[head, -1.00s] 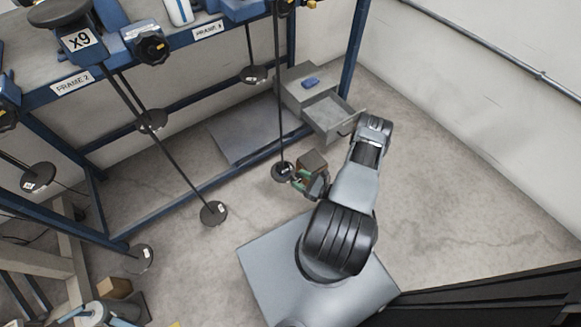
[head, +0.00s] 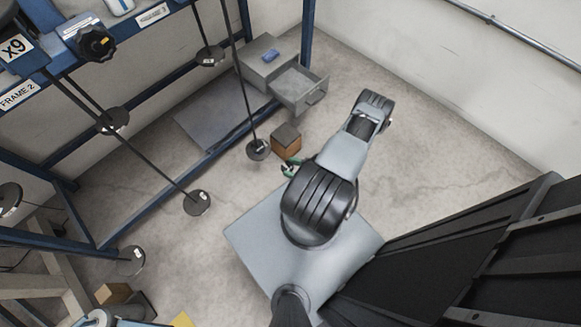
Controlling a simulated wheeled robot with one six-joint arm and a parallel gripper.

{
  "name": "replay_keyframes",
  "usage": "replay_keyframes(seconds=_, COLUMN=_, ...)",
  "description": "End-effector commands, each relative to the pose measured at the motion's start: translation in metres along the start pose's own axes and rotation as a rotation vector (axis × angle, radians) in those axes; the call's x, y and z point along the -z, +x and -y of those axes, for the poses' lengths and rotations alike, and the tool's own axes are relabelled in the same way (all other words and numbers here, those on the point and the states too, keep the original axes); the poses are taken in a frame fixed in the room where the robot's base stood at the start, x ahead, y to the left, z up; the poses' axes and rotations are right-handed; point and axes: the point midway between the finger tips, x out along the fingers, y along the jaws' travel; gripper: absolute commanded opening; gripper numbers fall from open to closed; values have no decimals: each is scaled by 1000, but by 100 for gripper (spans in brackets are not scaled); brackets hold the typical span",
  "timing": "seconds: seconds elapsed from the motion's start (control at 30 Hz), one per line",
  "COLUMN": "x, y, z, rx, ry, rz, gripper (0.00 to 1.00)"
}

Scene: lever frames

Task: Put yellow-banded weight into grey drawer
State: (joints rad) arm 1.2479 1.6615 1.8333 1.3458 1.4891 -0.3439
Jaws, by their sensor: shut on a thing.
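The grey drawer (head: 318,97) is pulled open from a small grey cabinet (head: 262,49) on the floor, and its visible inside looks empty. My gripper (head: 290,168) shows only as green fingertips beside my arm, low over the floor. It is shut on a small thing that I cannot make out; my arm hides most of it. The gripper is below and left of the drawer in the picture, with a clear gap between them. I cannot pick out a yellow band anywhere, so I cannot tell whether the held thing is the yellow-banded weight.
A brown box (head: 286,145) stands on the floor between my gripper and the drawer. A dark disc (head: 258,150) on a long rod is just left of it. Blue frame posts and more rods with discs (head: 197,202) fill the left. Floor right of the drawer is clear.

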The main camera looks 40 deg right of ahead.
Motion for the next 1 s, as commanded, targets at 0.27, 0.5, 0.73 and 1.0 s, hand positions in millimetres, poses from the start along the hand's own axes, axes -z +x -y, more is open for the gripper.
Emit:
replay_keyframes(seconds=0.27, x=-1, y=0, z=0, rx=0, ry=0, rz=1, gripper=28)
replay_keyframes(seconds=0.5, x=-1, y=-5, z=-1, rx=3, ry=1, rz=0, gripper=28)
replay_keyframes(seconds=0.73, x=-1, y=-16, z=-7, rx=3, ry=1, rz=0, gripper=28)
replay_keyframes(seconds=1.0, x=-1, y=-29, z=-13, rx=2, ry=0, rz=0, gripper=28)
